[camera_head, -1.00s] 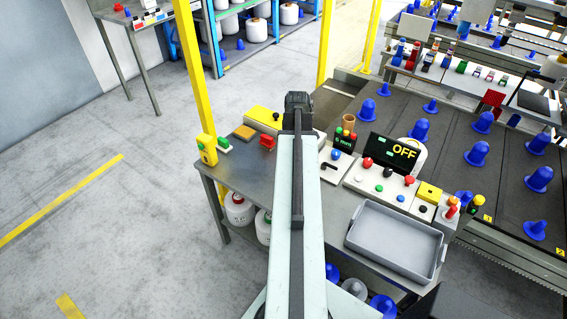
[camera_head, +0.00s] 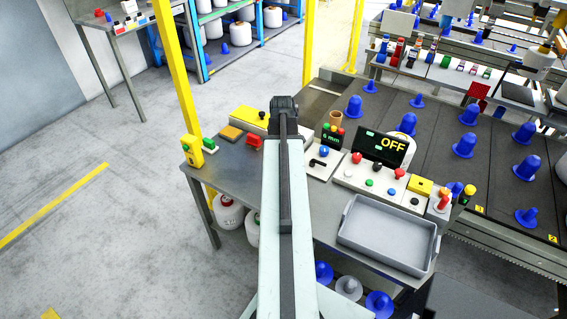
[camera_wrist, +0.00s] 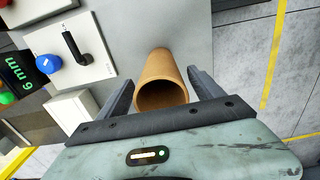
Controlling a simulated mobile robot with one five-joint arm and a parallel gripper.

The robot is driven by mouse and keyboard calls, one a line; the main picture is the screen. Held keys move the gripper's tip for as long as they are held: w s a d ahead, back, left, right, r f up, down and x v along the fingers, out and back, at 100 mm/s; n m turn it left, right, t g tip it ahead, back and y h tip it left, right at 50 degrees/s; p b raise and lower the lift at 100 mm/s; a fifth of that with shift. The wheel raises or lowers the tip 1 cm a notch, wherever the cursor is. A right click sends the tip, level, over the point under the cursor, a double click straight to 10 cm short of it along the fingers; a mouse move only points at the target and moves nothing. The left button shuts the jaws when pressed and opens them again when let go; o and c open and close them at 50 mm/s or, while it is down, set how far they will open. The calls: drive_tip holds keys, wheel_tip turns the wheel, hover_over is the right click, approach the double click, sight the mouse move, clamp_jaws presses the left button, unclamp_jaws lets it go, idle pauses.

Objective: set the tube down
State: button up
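A brown hollow tube (camera_wrist: 162,75) is between the two fingers of my gripper (camera_wrist: 161,78) in the wrist view, with its open end toward the camera. In the head view my gripper (camera_head: 284,105) is over the back of the table (camera_head: 235,170), and the arm hides the held tube. Another brown tube (camera_head: 335,117) stands behind the "6 mm" display.
A lever box (camera_head: 318,160), a button panel (camera_head: 372,175) and an "OFF" screen (camera_head: 384,148) stand right of my arm. A grey tray (camera_head: 388,235) is at the front right. A yellow bar (camera_head: 249,118) and a red block (camera_head: 255,141) are on the left.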

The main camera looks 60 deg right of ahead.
drive_tip(key=shift+r, duration=0.15)
wheel_tip(320, 180, up, 12)
drive_tip(key=p, duration=1.2)
drive_tip(key=w+a, duration=0.9)
drive_tip(key=a, duration=0.4)
drive_tip(key=w+a, duration=0.9)
drive_tip(key=a, duration=0.4)
drive_tip(key=w+a, duration=0.3)
drive_tip(key=a, duration=2.1)
drive_tip(key=shift+w, duration=0.2)
